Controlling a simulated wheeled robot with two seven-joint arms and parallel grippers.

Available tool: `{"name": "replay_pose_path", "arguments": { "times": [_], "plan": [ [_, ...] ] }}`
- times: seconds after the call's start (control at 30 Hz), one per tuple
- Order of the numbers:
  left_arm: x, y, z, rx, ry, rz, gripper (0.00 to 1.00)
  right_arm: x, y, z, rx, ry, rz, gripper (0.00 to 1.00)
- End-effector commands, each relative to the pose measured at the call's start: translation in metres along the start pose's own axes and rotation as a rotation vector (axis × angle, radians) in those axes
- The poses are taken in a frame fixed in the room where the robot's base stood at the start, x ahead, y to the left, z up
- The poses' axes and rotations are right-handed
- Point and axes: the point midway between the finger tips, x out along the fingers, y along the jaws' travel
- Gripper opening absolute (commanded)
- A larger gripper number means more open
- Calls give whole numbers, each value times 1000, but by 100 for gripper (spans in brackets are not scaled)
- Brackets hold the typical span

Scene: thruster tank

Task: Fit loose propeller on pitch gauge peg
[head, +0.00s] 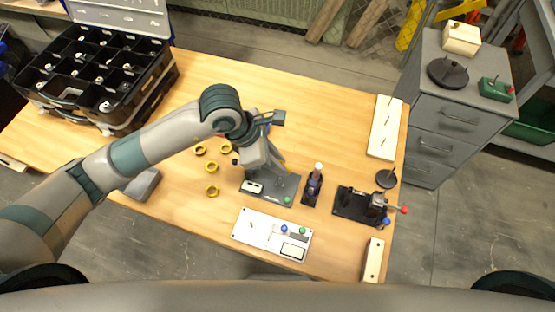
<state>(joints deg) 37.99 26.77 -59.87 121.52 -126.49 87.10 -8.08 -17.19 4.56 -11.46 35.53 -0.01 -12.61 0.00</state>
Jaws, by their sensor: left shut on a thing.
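My left gripper (281,168) points down over a dark grey plate (285,196) with a white display and a green button. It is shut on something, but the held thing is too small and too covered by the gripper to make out. A white panel (262,243) with a small dark peg (251,225), a blue and a green knob and a display lies nearer to me. I cannot tell which of the two is the pitch gauge. My right gripper is not in view.
Several yellow rings (212,190) lie left of the plate. A dark bottle (313,186), a black fixture with a red-tipped lever (354,204) and a cream pegboard (388,108) stand to the right. A black compartment case (152,94) fills the back left. The table's back middle is clear.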

Motion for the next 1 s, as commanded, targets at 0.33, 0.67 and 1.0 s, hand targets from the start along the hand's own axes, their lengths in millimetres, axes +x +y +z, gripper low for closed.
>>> {"name": "replay_pose_path", "arguments": {
  "times": [0.33, 0.67, 1.0],
  "plan": [
    [17, 0, -8, 0, 0, -1, 0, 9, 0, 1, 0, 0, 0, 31],
    [34, 0, -16, 0, 0, -1, 0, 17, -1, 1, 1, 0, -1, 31],
    [36, 0, -16, 0, 0, 0, 0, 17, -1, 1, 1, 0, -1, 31]
  ]
}}
